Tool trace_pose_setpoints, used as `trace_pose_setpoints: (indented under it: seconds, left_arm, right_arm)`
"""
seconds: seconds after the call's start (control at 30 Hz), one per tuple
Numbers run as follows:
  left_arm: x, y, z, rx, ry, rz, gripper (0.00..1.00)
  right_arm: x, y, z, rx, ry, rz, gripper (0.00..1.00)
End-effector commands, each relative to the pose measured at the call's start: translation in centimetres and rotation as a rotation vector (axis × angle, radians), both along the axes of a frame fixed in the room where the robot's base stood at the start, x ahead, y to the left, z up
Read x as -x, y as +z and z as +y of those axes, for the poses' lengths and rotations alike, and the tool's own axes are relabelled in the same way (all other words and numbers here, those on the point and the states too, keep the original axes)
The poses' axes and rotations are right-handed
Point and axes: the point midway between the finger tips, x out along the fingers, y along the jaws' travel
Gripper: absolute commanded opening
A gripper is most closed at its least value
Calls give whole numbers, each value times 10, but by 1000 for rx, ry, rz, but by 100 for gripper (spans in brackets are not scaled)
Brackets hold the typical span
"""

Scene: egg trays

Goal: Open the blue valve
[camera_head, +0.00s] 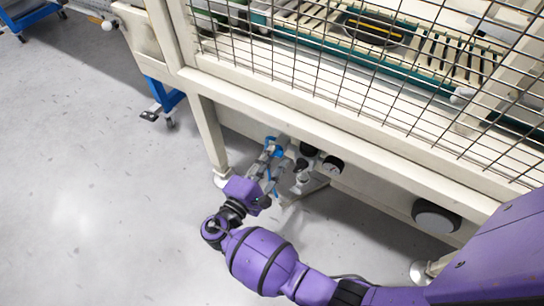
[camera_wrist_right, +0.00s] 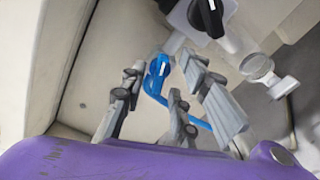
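The blue valve (camera_head: 270,141) is under the front beam of the cream machine frame, and part of it is hidden by my gripper. In the right wrist view the blue valve (camera_wrist_right: 157,70) shows a blue body, with a blue curved piece running down to the right behind the fingers. My right gripper (camera_head: 267,163) is at the valve. In the wrist view its grey fingers are spread, with the valve seen in the gap between their tips. I cannot tell whether a finger touches it. My left gripper is not in view.
A black knob (camera_wrist_right: 207,15) on a pale fitting and a clear bowl-shaped part (camera_wrist_right: 257,67) are right of the valve. A round gauge (camera_head: 332,165) is close by. The frame leg (camera_head: 210,135) stands left, with open floor (camera_head: 90,190) beyond.

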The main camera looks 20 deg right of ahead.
Motion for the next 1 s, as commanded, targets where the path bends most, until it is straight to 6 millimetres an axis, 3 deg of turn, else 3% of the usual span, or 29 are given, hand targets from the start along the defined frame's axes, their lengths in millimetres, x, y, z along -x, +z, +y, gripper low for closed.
trace_pose_setpoints:
  seconds: [0.33, 0.57, 0.8, 1.0]
  left_arm:
    - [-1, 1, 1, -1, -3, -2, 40]
    - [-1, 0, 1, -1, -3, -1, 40]
    - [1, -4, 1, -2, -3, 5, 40]
    - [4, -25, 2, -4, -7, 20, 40]
  right_arm:
    - [-4, 0, -5, -2, 1, 0, 28]
    - [-4, 0, -5, -2, 1, 0, 0]
    - [-4, -1, -5, -18, 1, -21, 0]
    - [-3, -5, -4, -163, -1, -205, 0]
